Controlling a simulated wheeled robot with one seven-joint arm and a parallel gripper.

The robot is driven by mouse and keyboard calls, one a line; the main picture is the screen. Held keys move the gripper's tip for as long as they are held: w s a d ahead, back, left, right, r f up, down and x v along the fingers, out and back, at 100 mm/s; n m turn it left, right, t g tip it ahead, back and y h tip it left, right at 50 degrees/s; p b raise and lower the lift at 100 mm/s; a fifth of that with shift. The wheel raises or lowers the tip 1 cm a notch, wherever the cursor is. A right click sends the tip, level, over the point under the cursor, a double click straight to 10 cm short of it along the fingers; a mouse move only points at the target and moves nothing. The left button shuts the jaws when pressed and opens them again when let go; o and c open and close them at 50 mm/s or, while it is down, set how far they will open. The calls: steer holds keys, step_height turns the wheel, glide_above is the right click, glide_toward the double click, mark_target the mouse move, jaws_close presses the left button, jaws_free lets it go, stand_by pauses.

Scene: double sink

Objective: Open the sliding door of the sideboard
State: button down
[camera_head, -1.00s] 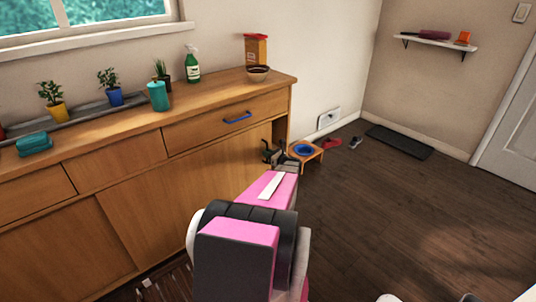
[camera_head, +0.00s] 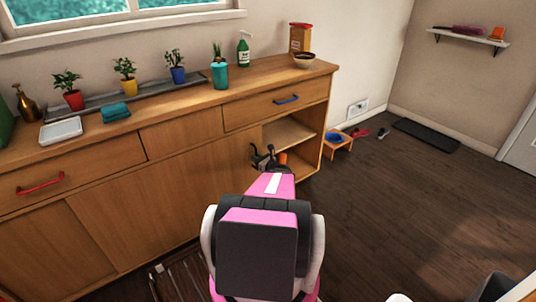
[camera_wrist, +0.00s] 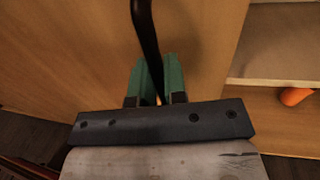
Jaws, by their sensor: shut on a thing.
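The wooden sideboard (camera_head: 185,120) runs along the wall under the window. Its right sliding door (camera_head: 190,190) stands partly to the left, and an open compartment with a shelf (camera_head: 288,133) shows at the right end. My gripper (camera_head: 264,158) is at the door's right edge. In the wrist view, my gripper's green fingers (camera_wrist: 158,80) are shut around the black door handle (camera_wrist: 146,30). The door panel (camera_wrist: 65,50) fills the left side there, with the shelf (camera_wrist: 275,75) to the right. My arm hides part of the door in the head view.
An orange object (camera_wrist: 295,96) sits inside the lower compartment. Potted plants, a green spray bottle (camera_head: 243,50) and a bowl (camera_head: 304,60) stand on top. The floor to the right is mostly clear.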

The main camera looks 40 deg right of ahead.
steer(key=a, duration=1.6)
steer(key=shift+a, duration=0.35)
steer(key=c, duration=1.2)
jaws_free()
steer(key=s+d, duration=0.2)
steer(key=s, duration=0.8)
steer(key=shift+s, duration=0.35)
steer(key=shift+d, duration=0.1)
